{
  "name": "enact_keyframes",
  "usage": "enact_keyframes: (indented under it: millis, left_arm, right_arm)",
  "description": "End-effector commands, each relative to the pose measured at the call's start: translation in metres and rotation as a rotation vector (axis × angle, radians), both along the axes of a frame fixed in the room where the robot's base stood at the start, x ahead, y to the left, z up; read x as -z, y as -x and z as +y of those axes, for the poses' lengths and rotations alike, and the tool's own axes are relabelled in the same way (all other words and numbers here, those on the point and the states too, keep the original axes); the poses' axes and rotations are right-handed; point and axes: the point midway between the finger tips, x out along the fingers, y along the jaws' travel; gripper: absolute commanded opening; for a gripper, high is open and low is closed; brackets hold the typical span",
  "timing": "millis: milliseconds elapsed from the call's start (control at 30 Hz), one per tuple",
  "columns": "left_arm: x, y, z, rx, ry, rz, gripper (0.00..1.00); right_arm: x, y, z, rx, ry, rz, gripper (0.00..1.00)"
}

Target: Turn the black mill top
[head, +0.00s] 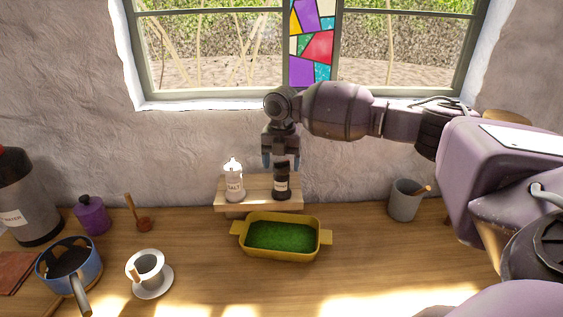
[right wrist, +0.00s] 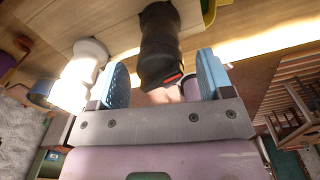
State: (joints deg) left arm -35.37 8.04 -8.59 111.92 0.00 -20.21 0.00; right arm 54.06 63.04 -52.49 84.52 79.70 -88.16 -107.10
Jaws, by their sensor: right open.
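The black mill (head: 282,184) stands upright on a small wooden shelf (head: 258,206), with a pale label on its front. In the right wrist view, the dark mill (right wrist: 160,40) reaches in between my finger pads. My right gripper (head: 281,164) points down over the mill, with its blue fingers apart on either side of the mill's top. In the right wrist view, gaps show between the mill and both pads. My left gripper is not in view.
A white salt mill (head: 235,184) stands close left of the black mill. A yellow dish (head: 282,251) with green contents sits in front of the shelf. A grey cup (head: 404,200) is to the right. A blue pot (head: 70,270) and white cup (head: 149,268) are at left.

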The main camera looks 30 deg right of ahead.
Motion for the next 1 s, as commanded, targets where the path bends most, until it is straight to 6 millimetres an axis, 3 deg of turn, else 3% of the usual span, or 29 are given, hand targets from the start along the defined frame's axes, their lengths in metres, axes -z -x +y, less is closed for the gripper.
enact_keyframes:
  millis: [367,700,1000]
  left_arm:
    - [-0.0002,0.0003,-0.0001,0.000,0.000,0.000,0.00]
    - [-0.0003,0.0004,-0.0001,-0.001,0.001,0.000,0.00]
    - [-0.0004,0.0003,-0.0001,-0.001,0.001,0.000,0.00]
  right_arm:
    - [0.0051,0.0001,0.0001,0.000,0.000,0.000,0.73]
    - [0.0048,0.0001,0.0002,0.000,0.000,0.000,0.24]
    - [0.0050,0.0002,0.0002,0.042,0.000,0.000,0.24]
